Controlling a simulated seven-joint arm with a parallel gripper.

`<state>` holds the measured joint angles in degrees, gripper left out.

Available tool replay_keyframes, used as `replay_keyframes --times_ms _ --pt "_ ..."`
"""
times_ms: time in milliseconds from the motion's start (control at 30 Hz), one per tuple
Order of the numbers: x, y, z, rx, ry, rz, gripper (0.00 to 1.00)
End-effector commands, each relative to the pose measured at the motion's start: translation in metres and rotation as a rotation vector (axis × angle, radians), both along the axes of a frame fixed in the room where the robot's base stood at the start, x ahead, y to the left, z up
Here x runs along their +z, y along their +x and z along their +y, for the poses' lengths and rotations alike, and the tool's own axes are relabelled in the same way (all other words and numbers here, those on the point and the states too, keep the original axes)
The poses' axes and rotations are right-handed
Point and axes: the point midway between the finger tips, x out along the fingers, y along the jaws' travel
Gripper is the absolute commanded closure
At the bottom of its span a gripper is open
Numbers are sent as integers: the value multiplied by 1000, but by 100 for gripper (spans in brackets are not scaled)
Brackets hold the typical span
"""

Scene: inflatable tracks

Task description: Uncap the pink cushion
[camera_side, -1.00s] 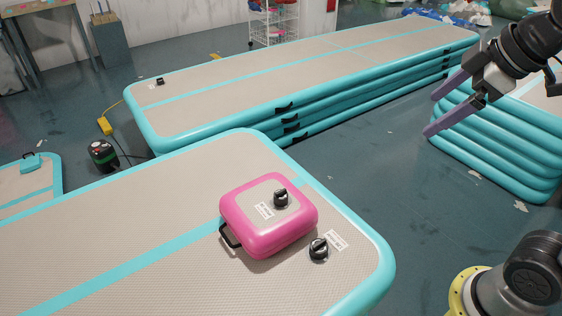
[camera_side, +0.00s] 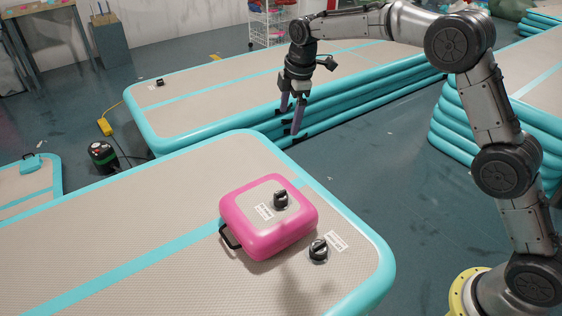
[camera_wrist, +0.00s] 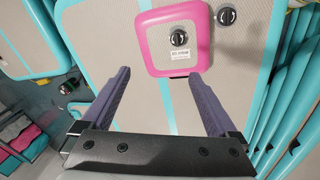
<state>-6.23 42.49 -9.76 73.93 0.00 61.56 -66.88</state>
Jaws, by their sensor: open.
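The pink cushion (camera_side: 250,235) lies on the near inflatable track (camera_side: 140,240), close to its right end. It is a rounded square with a grey top, a white label and a black handle on its left side. A black cap (camera_side: 281,199) sits on its top. In the wrist view the cushion (camera_wrist: 150,53) is ahead of the fingers, with its cap (camera_wrist: 179,37) in place. My gripper (camera_side: 291,117) points down, open and empty, high above and behind the cushion. The wrist view shows both fingers (camera_wrist: 160,88) spread apart with nothing between them.
A second black cap (camera_side: 319,249) sits on the track beside the cushion; it also shows in the wrist view (camera_wrist: 227,16). Stacked tracks (camera_side: 240,90) lie behind, and another stack (camera_side: 470,130) is at right.

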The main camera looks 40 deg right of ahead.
Motion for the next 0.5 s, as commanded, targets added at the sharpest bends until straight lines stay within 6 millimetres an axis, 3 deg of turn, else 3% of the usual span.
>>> replay_keyframes --times_ms 33,100,300,500 --pt "-27 8 5 8 -4 33 6" --pt "-59 16 9 14 -8 69 6" --pt "-132 14 18 27 -21 169 6" --pt "-157 8 21 32 -26 206 6"
